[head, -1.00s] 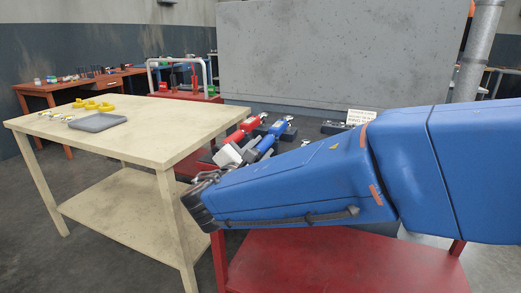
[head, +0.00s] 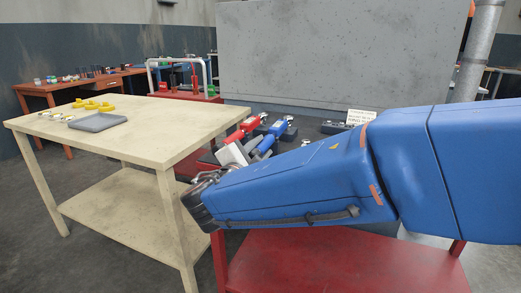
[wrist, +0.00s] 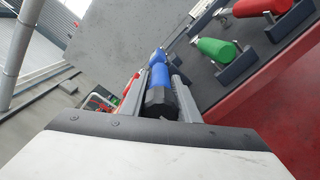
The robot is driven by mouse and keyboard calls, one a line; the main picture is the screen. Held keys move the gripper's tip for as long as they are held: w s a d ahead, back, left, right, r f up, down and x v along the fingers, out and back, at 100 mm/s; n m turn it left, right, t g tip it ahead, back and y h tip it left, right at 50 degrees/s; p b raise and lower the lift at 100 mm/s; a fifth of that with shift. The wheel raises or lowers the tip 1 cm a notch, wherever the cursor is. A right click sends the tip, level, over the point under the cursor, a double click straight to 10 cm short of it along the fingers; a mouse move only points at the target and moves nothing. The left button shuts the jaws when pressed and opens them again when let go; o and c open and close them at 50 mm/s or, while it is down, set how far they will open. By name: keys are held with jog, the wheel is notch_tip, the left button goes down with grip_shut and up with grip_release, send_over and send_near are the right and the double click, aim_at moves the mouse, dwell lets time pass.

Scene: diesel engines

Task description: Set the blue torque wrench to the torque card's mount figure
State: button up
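The blue torque wrench (head: 267,143) lies in a stand on the red bench, its near end at my gripper (head: 235,154). In the wrist view its blue body (wrist: 158,73) and dark end knob (wrist: 159,102) lie between the two grey fingers of my gripper (wrist: 157,82). The fingers flank the knob closely; whether they press on it I cannot tell. The torque card (head: 361,117) is a small pale sign at the back of the bench, its text too small to read. The wrench's scale is not readable.
A red wrench (head: 243,130) lies beside the blue one. In the wrist view a green-handled tool (wrist: 216,48) and a red-handled one (wrist: 262,6) rest on dark stands. A cream table (head: 150,145) with a grey tray (head: 98,122) stands left. A grey wall (head: 340,55) rises behind.

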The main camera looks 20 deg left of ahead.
jog(key=o, duration=0.4)
jog(key=s+a, duration=0.1)
jog(key=s, duration=1.6)
jog(key=shift+s+a, duration=0.2)
